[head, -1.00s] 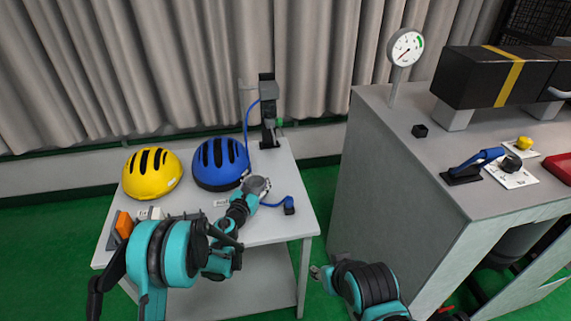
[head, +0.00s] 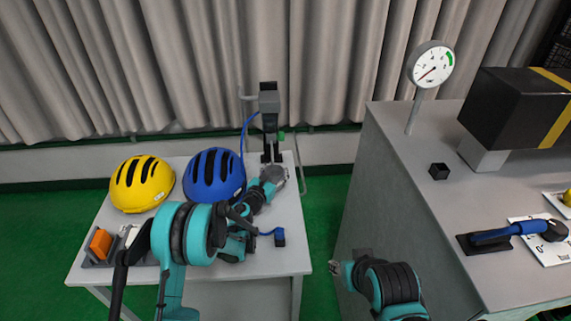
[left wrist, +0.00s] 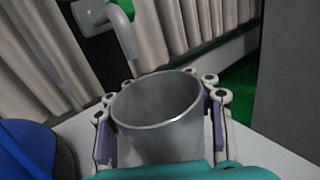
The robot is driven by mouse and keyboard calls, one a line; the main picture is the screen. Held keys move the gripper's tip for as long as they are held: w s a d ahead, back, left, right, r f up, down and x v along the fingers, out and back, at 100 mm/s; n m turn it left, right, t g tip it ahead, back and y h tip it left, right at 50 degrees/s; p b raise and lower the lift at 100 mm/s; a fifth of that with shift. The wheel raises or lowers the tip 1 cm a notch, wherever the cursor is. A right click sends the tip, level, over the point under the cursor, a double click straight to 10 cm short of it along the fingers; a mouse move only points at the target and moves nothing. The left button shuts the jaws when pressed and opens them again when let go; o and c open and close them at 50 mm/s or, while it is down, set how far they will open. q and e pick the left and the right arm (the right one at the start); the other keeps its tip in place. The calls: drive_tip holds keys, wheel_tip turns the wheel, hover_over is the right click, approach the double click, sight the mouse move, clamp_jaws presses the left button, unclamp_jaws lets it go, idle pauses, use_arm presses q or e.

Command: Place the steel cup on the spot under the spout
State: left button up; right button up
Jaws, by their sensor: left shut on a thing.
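The steel cup (left wrist: 165,110) fills the middle of the left wrist view, upright or nearly so, with its open rim facing up. My left gripper (left wrist: 162,125) is shut on it, with one finger on each side. In the head view the cup (head: 275,172) shows small at the end of my left arm (head: 268,184), close to the dark post (head: 269,105) at the back of the white table. The grey spout (left wrist: 117,17) with a green part is beyond the cup, up and to its left. The spot under it is hidden. My right gripper (head: 336,267) is low, between the furniture.
A blue helmet (head: 213,176) and a yellow helmet (head: 141,184) sit on the white table (head: 290,215). A blue hose leads to a small dark block (head: 280,237). The grey bench (head: 430,215) stands to the right, with a dial gauge (head: 431,65).

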use_arm(q)
drive_tip(key=shift+w+f, duration=0.25)
drive_tip(key=shift+f, duration=0.8)
drive_tip(key=shift+s+a+r, duration=0.25)
drive_tip(key=shift+s+r, duration=0.35)
drive_tip(key=shift+c, duration=0.7)
drive_tip(key=shift+w+d+f, duration=0.1)
drive_tip(key=shift+w+f, duration=0.1)
drive_tip(key=shift+f, duration=0.15)
drive_tip(key=o, duration=1.5)
drive_tip(key=shift+o, duration=0.2)
